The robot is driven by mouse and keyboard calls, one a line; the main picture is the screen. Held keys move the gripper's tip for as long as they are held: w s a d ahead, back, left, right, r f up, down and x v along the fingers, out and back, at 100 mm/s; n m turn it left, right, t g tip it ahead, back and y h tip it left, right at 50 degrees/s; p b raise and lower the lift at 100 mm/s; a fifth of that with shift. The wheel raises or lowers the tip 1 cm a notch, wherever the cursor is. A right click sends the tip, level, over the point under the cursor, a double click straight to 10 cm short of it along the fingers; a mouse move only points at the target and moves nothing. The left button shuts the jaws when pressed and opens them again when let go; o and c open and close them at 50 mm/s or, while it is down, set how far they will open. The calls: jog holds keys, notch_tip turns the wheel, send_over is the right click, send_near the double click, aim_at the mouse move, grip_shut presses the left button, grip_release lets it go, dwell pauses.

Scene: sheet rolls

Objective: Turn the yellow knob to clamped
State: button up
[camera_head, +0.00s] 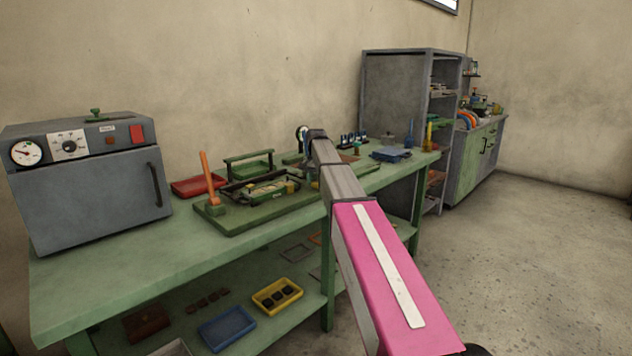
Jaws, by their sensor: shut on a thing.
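My arm reaches from the lower right over the green workbench (110,285). Its far end is above the back part of the bench. The fingers of my gripper are hidden behind the arm and its wrist, so I cannot see what lies between them. A dark green base board (240,222) lies on the bench, left of my arm. On it stands a fixture (262,190) with black rails and yellowish parts. An orange upright handle (206,178) rises at the board's left end. I cannot make out the yellow knob or its setting.
A grey oven-like box (90,195) with dials stands at the bench's left end. A red tray (198,184) lies behind the board. A yellow tray (292,299) and a blue tray (228,328) sit on the lower shelf. A grey shelf unit (398,95) stands behind.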

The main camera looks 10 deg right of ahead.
aim_at(316, 181)
jog(key=shift+m, duration=0.7)
jog(key=o, duration=0.9)
jog(key=shift+o, duration=0.2)
notch_tip(316, 181, up, 11)
jog(key=shift+f, duration=0.1)
